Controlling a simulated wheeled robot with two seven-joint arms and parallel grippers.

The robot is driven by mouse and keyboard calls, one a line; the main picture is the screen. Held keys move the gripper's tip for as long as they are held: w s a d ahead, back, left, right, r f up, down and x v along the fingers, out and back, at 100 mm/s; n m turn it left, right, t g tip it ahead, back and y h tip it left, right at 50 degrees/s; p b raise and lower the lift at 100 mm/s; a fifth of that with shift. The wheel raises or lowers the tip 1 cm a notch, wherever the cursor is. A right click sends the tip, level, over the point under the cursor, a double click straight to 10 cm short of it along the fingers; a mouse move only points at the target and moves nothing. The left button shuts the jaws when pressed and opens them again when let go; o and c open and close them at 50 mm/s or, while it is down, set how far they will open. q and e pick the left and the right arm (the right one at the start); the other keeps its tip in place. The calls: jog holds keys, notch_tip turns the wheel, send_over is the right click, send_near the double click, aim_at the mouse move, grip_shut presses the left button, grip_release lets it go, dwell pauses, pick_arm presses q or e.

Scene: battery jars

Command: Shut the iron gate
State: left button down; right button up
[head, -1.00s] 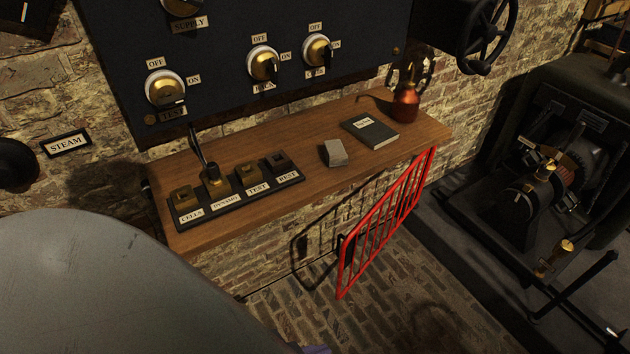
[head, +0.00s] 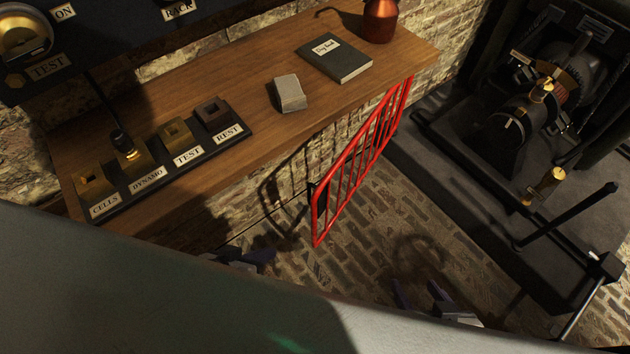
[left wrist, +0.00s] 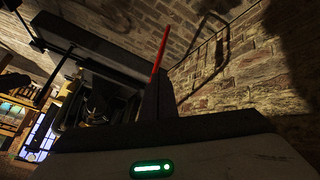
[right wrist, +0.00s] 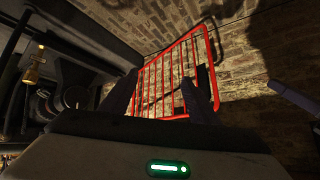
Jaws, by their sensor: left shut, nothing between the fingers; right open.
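The iron gate (head: 361,134) is a red barred panel, standing upright and slanting along the front of the bench above the brick floor. A dark fitting shows at its near end. My left gripper (head: 250,258) is shut and empty, low and to the left of the gate's near end. In the left wrist view the gate (left wrist: 160,48) is a thin red strip behind the dark fingers. My right gripper (head: 425,300) is open and empty, below and right of the gate. In the right wrist view the gate (right wrist: 168,118) spans behind its spread fingers (right wrist: 160,92). I see no contact.
The wooden bench (head: 235,112) carries a switch block, a grey block (head: 290,93), a dark book (head: 335,57) and a copper vessel (head: 380,20). Dark machinery (head: 510,130) on a plinth stands at the right. Brick floor (head: 395,220) is open between the gate and plinth.

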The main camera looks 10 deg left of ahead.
pick_arm(q)
jog(key=w+a+f+n+h+b, duration=0.2)
jog(key=w+f+n+h+b, duration=0.3)
jog(key=w+f+b, duration=0.6)
jog(key=w+a+r+n+t+h+b, duration=0.1)
jog(key=w+a+r+t+h+b, duration=0.15)
jog(key=r+b, duration=0.25)
jog(key=w+a+r+n+t+h+b, duration=0.1)
jog(key=w+r+h+b, duration=0.1)
jog(key=r+h+b, duration=0.3)
jog(key=w+d+y, duration=0.2)
jog(key=w+d, duration=0.3)
jog(key=d, duration=0.6)
jog(key=shift+w+d+r, duration=0.25)
jog(key=shift+d+r, duration=0.05)
jog(key=shift+r, duration=0.15)
pick_arm(e)
jog(key=a+f+y, duration=0.1)
jog(key=a+f, duration=0.1)
jog(key=f, duration=0.5)
jog(key=w+a+f+n+g, duration=0.1)
jog(key=a+f, duration=0.2)
jog(key=f, duration=0.3)
jog(key=shift+a+f+y, duration=0.2)
jog(key=shift+f+y, duration=0.2)
